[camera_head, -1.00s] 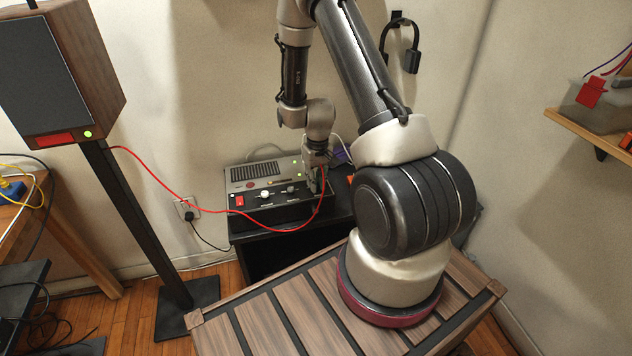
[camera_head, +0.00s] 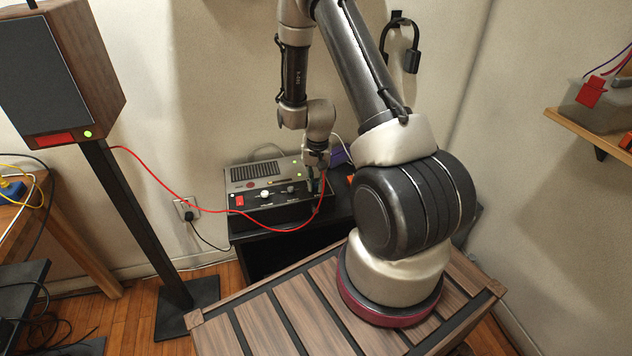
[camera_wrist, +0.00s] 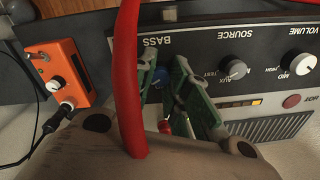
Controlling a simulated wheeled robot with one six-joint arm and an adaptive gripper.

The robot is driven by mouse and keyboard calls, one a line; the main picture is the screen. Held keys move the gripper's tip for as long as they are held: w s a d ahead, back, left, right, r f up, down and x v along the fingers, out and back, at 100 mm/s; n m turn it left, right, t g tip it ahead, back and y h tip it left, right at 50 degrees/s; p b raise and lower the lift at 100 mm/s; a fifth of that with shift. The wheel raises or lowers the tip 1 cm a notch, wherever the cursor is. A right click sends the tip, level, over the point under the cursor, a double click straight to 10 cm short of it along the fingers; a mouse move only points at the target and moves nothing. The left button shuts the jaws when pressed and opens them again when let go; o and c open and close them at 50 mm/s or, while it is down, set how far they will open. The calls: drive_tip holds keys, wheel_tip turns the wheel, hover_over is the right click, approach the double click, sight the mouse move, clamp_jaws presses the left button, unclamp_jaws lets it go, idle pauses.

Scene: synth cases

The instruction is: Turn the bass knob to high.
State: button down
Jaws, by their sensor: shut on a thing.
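The bass knob (camera_wrist: 158,80) is blue and sits under an upside-down BASS label in the wrist view, mostly hidden by my fingers. Its pointer and setting marks cannot be read. My gripper (camera_wrist: 165,82) has green-padded fingers, one on each side of the knob, and is shut on it. In the head view my gripper (camera_head: 314,184) is at the right end of the amplifier (camera_head: 243,209) front panel, with the knob hidden there.
A red cable (camera_wrist: 128,80) passes close beside my fingers, and it runs to the speaker (camera_head: 95,60) in the head view. An orange box (camera_wrist: 58,70) with a plugged-in lead lies near the amplifier. The amplifier stands on a black stand (camera_head: 290,244).

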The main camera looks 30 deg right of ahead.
sight(317, 183)
idle(0.3)
drive_tip(key=c, duration=1.3)
unclamp_jaws()
drive_tip(key=shift+c, duration=0.2)
wheel_tip(317, 183, up, 12)
drive_tip(key=shift+d, duration=0.15)
drive_tip(key=shift+s, duration=0.1)
drive_tip(key=s+r+n+g, duration=0.1)
drive_tip(key=s+n+g, duration=0.1)
drive_tip(key=s, duration=0.4)
drive_tip(key=s+a+r+n+t, duration=0.2)
drive_tip(key=s+r, duration=0.6)
drive_tip(key=r, duration=0.5)
drive_tip(key=s+a+r+n+t, duration=0.3)
drive_tip(key=s+r, duration=0.6)
drive_tip(key=r, duration=0.5)
drive_tip(key=shift+s+a+r+n+t, duration=0.2)
drive_tip(key=shift+a+n+t, duration=0.1)
drive_tip(key=shift+t, duration=0.3)
